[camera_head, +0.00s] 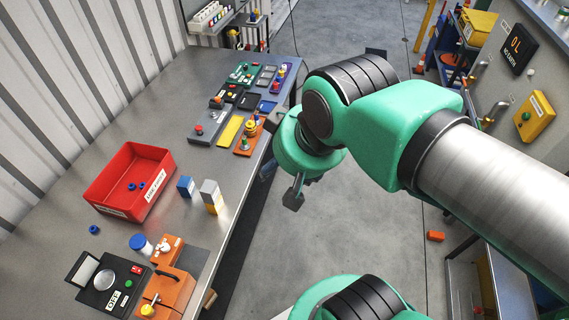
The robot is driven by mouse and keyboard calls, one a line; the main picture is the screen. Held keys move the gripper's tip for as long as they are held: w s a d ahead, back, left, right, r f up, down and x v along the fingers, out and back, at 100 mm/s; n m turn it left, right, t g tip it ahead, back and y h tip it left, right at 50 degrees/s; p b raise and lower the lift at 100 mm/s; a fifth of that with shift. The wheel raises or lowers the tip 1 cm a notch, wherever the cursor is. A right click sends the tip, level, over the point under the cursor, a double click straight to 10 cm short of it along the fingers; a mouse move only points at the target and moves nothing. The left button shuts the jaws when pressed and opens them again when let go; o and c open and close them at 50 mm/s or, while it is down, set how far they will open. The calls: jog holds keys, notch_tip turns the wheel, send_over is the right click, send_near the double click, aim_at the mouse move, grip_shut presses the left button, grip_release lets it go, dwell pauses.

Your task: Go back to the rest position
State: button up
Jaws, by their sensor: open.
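My gripper (284,190) hangs below the teal wrist of my arm, off the right side of the long grey workbench (225,195), over the floor. Its dark fingers are partly hidden by the wrist. It is open, with nothing seen between the fingers. My arm reaches in from the right and is bent at a dark ribbed joint. No object of the task is named.
On the bench are a red bin (110,178) with blue rings, blue and grey-yellow blocks (211,194), a blue-capped jar (140,243), and panels with buttons (207,126). A black device (113,283) stands at the near end.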

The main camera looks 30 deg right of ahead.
notch_tip(320, 180, down, 9)
jog(key=b, duration=0.8)
jog(key=shift+r+b, duration=0.2)
jog(key=shift+b, duration=0.1)
